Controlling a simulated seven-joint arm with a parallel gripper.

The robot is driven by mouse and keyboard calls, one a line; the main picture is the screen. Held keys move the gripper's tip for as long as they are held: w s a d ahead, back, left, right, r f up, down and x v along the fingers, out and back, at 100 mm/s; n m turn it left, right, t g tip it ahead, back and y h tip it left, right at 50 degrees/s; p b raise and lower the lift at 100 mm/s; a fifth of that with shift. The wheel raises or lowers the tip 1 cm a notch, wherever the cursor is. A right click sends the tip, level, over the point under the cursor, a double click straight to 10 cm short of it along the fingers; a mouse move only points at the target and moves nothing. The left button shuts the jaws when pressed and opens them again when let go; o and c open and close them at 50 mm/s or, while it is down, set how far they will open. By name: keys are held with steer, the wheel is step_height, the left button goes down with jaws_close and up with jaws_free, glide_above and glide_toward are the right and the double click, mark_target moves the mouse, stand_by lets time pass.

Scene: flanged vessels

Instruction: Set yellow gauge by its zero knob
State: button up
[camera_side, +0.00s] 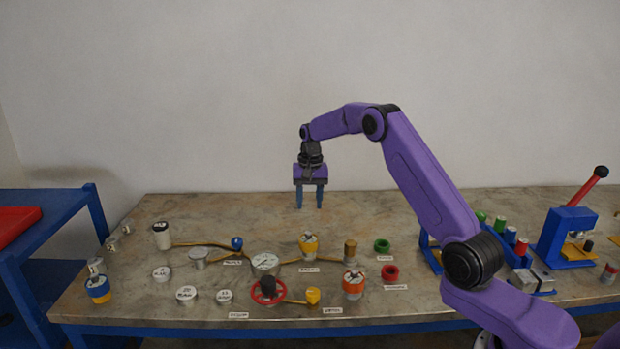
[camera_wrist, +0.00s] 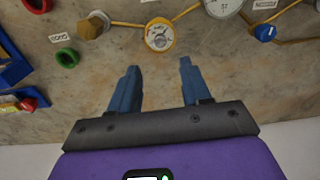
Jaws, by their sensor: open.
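The yellow gauge (camera_side: 309,245) has a round white dial and stands on the table, at a brass pipe near the white-faced round gauge. It also shows in the wrist view (camera_wrist: 160,36), top centre, dial facing the camera, with a pointer on it. A zero knob is too small to tell apart on it in either view. My gripper (camera_side: 309,204) is open and empty, its blue fingers pointing down above the table behind the yellow gauge. In the wrist view the fingers (camera_wrist: 158,68) are spread apart, and the gauge lies beyond their tips, apart from them.
A white-faced gauge (camera_side: 265,262), a blue knob (camera_side: 237,243) and a brass fitting (camera_side: 350,250) stand close around. An orange gauge (camera_side: 354,284), a red handwheel (camera_side: 268,291) and a yellow knob (camera_side: 313,296) are nearer the front. Green (camera_side: 382,245) and red (camera_side: 390,272) rings lie right. The table's back is clear.

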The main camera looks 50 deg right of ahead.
step_height(320, 180, up, 7)
steer(key=shift+r, duration=0.2)
stand_by(0.4)
steer(key=s+a+r+n, duration=0.2)
steer(key=s+a+n, duration=0.3)
steer(key=s+a, duration=0.5)
steer(key=s+a+r+n, duration=0.1)
steer(key=s+a+n, duration=0.5)
steer(key=a, duration=0.6)
steer(key=s+d+f+n, duration=0.1)
steer(key=s+n, duration=0.4)
steer(key=s, duration=0.9)
steer(key=s+d+f+n, duration=0.2)
steer(key=s+n, duration=0.3)
steer(key=s, duration=1)
steer(key=shift+f, duration=0.5)
